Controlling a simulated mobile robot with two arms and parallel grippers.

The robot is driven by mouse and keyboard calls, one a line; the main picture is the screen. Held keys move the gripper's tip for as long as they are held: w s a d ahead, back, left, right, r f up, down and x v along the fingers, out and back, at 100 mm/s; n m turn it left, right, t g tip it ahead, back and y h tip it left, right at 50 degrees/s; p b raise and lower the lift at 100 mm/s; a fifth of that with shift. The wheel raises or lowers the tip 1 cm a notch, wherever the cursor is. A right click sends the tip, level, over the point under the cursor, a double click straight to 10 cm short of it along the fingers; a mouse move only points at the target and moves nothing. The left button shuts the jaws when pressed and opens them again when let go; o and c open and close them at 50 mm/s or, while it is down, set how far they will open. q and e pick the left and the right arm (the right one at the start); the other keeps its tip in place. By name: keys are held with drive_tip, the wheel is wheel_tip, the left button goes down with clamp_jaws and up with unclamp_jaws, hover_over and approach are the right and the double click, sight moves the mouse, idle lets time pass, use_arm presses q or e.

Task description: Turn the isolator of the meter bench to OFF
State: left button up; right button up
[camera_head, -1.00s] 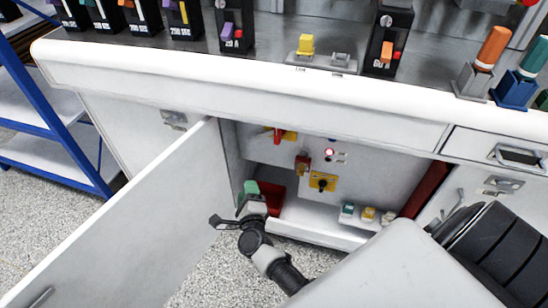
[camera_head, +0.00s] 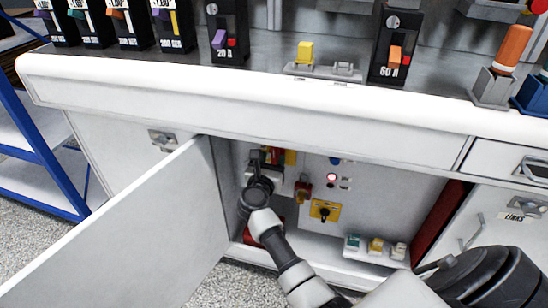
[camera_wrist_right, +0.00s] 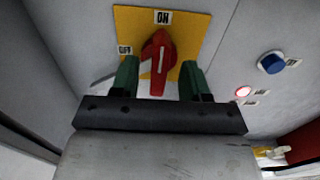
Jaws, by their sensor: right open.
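The isolator is a red rotary handle (camera_wrist_right: 157,62) on a yellow plate (camera_wrist_right: 190,22) in the right wrist view. Its white line points up toward the ON label (camera_wrist_right: 162,17); the OFF label (camera_wrist_right: 125,50) is at the left. My right gripper (camera_wrist_right: 160,80) is open, with one green finger on each side of the handle's lower part. I cannot tell whether the fingers touch it. In the head view my right gripper (camera_head: 262,157) is inside the open cupboard and hides most of the handle; part of the yellow plate (camera_head: 290,157) shows. My left gripper is out of view.
The cupboard door (camera_head: 140,235) stands open at the left. A lit red lamp (camera_head: 331,177), a black knob on a yellow plate (camera_head: 325,211) and a red padlock-like part (camera_head: 303,188) are right of the gripper. The white bench edge (camera_head: 250,110) overhangs the opening.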

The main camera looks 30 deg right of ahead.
drive_tip(key=shift+x, duration=1.25)
clamp_jaws()
